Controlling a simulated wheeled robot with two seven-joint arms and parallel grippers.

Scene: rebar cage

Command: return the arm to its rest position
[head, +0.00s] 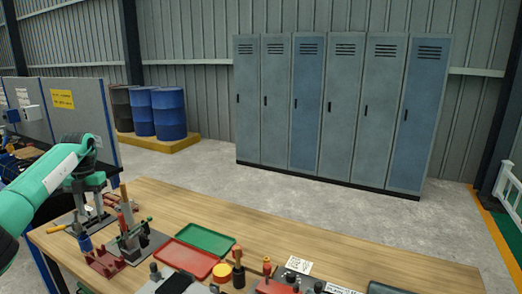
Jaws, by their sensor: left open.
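My left arm, green with a white band, comes in from the left edge. Its left gripper (90,200) points down over the left end of the wooden table (330,235), in front of a group of small tools and fixtures there. The jaws are open, and I see nothing held between them. The fingertips are small and partly lost against the tools behind. My right gripper is not in view. No rebar cage shows in this view.
A green tray (206,240) and a red tray (184,259) lie mid-table. A red fixture (104,262) and upright tools stand left; several handled tools crowd the front edge. The table's back right is clear. Lockers (340,115) and blue drums (168,112) stand beyond.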

